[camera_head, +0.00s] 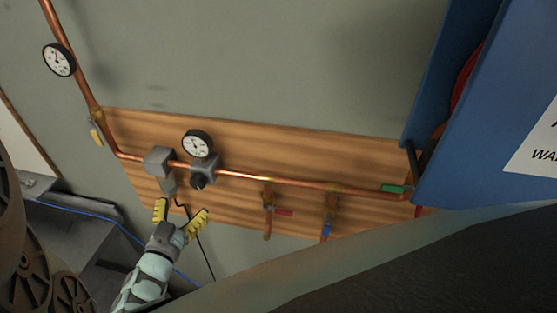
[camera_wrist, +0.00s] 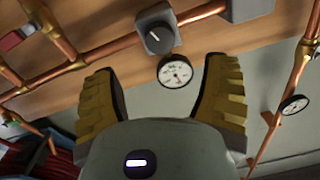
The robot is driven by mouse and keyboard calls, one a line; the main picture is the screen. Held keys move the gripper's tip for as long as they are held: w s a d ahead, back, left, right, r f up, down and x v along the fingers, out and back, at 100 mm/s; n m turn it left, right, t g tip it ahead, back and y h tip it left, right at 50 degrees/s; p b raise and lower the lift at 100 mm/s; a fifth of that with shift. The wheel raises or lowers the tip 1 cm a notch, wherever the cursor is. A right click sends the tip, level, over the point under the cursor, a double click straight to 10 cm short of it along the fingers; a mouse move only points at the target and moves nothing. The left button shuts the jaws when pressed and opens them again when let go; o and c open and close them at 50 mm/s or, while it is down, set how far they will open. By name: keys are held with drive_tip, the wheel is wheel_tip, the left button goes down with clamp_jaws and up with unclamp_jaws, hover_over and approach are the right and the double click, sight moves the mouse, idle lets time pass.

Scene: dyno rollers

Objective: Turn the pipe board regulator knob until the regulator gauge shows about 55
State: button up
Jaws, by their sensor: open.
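The regulator knob (camera_head: 198,182) is dark and sits under the grey regulator body (camera_head: 207,166) on the wooden pipe board (camera_head: 290,150). In the wrist view the knob (camera_wrist: 159,39) is round and black with a light mark on its face. The white regulator gauge (camera_head: 197,143) stands just above the body; it also shows in the wrist view (camera_wrist: 175,72), its needle too small to read surely. My gripper (camera_head: 182,209) is open and empty, below and left of the knob. In the wrist view the knob lies beyond the gap between the yellow fingers, apart from them.
A grey box (camera_head: 159,160) with a lower part sits on the pipe left of the regulator. Valves with red (camera_head: 284,212), blue (camera_head: 327,230) and green (camera_head: 392,189) handles are to the right. Another gauge (camera_head: 59,59) is upper left. A blue cabinet (camera_head: 480,150) stands far right.

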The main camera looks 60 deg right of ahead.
sight(196, 184)
drive_tip(key=b+x, duration=0.2)
drive_tip(key=x, duration=0.7)
drive_tip(key=shift+s, duration=0.1)
drive_tip(key=c, duration=1.2)
drive_tip(key=shift+r+n+p, duration=0.2)
drive_tip(key=shift+n+p, duration=0.8)
drive_tip(key=shift+p, duration=0.2)
drive_tip(key=shift+c, duration=0.2)
drive_tip(key=shift+w+f+n+p, duration=0.1)
drive_tip(key=shift+w+n+p, duration=0.1)
drive_tip(key=shift+n+p, duration=1.2)
drive_tip(key=shift+n, duration=0.9)
